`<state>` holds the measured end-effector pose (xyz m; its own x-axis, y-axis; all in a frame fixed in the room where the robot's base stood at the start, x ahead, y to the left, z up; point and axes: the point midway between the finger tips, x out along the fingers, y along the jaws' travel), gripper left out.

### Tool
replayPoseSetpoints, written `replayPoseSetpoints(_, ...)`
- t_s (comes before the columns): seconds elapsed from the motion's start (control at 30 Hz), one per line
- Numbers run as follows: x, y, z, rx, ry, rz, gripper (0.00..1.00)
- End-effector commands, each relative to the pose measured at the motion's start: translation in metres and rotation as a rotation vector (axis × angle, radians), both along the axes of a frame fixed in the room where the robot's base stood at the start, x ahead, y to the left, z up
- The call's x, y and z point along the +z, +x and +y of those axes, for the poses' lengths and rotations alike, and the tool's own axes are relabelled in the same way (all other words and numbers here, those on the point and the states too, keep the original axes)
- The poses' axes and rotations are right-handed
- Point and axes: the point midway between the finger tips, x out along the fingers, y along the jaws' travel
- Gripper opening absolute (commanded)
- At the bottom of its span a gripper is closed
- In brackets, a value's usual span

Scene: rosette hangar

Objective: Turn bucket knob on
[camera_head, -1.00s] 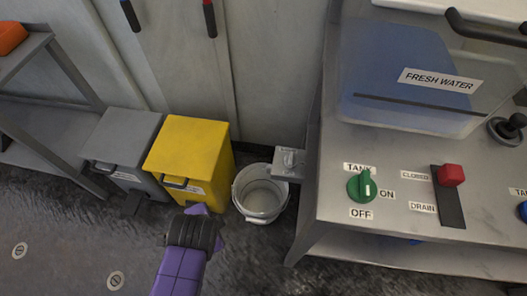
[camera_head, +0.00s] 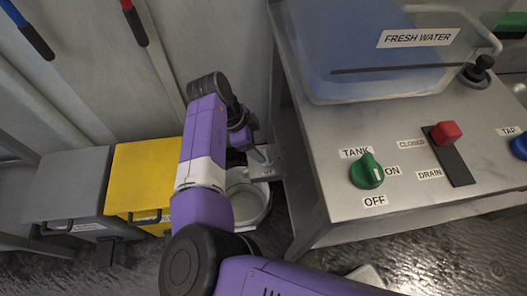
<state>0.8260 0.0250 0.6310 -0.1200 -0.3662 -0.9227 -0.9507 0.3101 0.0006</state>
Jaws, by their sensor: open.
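The grey metal bracket (camera_head: 270,172) with the bucket knob juts from the left side of the steel counter, above the bucket. The knob itself is small and mostly hidden by my gripper, so its setting cannot be read. My gripper (camera_head: 258,154) is at the bracket, just over its upper left part, with its jaws open. Contact with the knob cannot be told. The white bucket (camera_head: 252,207) stands on the floor beneath the bracket, partly covered by my purple arm.
The steel counter (camera_head: 320,160) carries a green tank knob (camera_head: 367,172), a red drain lever (camera_head: 446,133), a blue tap knob (camera_head: 520,146) and a blue fresh water tank (camera_head: 350,50). Yellow (camera_head: 145,170) and grey (camera_head: 75,180) bins stand left of the bucket.

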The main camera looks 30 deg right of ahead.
Motion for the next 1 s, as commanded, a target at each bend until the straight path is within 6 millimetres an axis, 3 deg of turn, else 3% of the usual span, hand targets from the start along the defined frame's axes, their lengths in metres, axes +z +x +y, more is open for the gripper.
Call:
replayPoseSetpoints(0.3,-0.044,-0.006,-0.017,0.001,0.000,0.000,0.67)
replayPoseSetpoints(0.73,-0.054,-0.007,-0.021,0.001,0.003,-0.001,0.67)
replayPoseSetpoints(1.0,-0.054,-0.007,-0.020,0.001,0.003,-0.001,0.16)
